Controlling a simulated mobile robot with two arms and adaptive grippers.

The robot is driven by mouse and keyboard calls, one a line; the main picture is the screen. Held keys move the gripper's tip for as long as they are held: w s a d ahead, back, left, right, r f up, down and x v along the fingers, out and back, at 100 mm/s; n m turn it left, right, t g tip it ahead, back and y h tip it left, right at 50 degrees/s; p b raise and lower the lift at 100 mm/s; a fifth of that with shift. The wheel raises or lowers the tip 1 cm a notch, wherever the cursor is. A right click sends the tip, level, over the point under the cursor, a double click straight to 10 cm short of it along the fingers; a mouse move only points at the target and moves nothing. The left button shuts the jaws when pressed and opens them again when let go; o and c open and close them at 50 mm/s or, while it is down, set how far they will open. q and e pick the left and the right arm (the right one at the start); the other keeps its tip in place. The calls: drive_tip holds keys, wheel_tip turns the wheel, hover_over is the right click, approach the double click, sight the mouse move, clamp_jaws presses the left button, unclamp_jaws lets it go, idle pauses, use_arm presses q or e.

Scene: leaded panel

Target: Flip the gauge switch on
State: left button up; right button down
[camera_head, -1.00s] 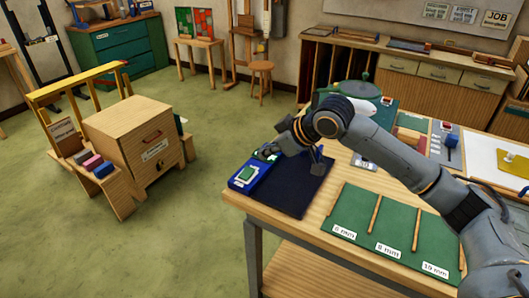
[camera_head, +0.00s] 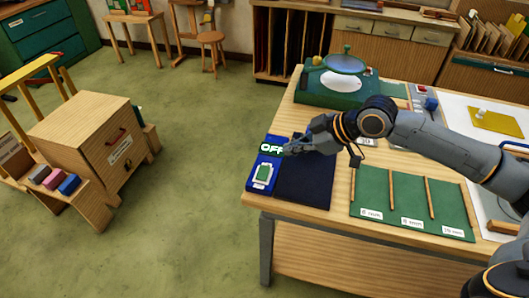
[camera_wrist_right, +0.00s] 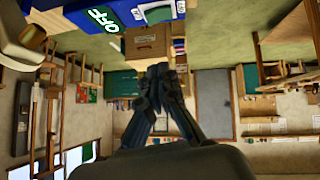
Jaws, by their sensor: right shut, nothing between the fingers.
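The blue gauge (camera_head: 257,187) lies at the left end of the workbench, beside a dark navy mat (camera_head: 305,187). Its display (camera_head: 270,148) reads "OFF" in glowing letters. A white-framed green part, which looks like the switch (camera_head: 263,174), is on its near half. My right gripper (camera_head: 286,151) is shut and empty, with its tips at the display's right edge in the head view. I cannot tell whether they touch it. In the right wrist view, the shut fingers (camera_wrist_right: 158,70) point towards the room, and the gauge (camera_wrist_right: 75,15) is upside down at the top. My left gripper is out of view.
A green board with wooden strips (camera_head: 380,207) lies at the bench front. A green machine with a round top (camera_head: 345,82) stands behind my right arm. A wooden cabinet (camera_head: 95,135) stands on the floor to the left, with open floor between.

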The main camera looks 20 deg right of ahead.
drive_tip(key=p, duration=0.2)
approach(260, 168)
wheel_tip(260, 168, up, 2)
drive_tip(key=a, duration=0.2)
drive_tip(key=w+f, duration=0.1)
drive_tip(key=w+f+p, duration=0.1)
drive_tip(key=f, duration=0.1)
drive_tip(key=a+f+p, duration=0.1)
drive_tip(key=f, duration=0.1)
drive_tip(key=shift+w+a, duration=0.1)
drive_tip(key=shift+w, duration=0.3)
drive_tip(key=shift+f, duration=0.4)
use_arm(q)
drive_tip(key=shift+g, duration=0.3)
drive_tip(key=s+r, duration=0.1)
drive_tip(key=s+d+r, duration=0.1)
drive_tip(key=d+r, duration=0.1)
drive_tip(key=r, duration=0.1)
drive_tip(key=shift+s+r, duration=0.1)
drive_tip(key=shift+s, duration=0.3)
use_arm(e)
drive_tip(key=shift+f, duration=0.1)
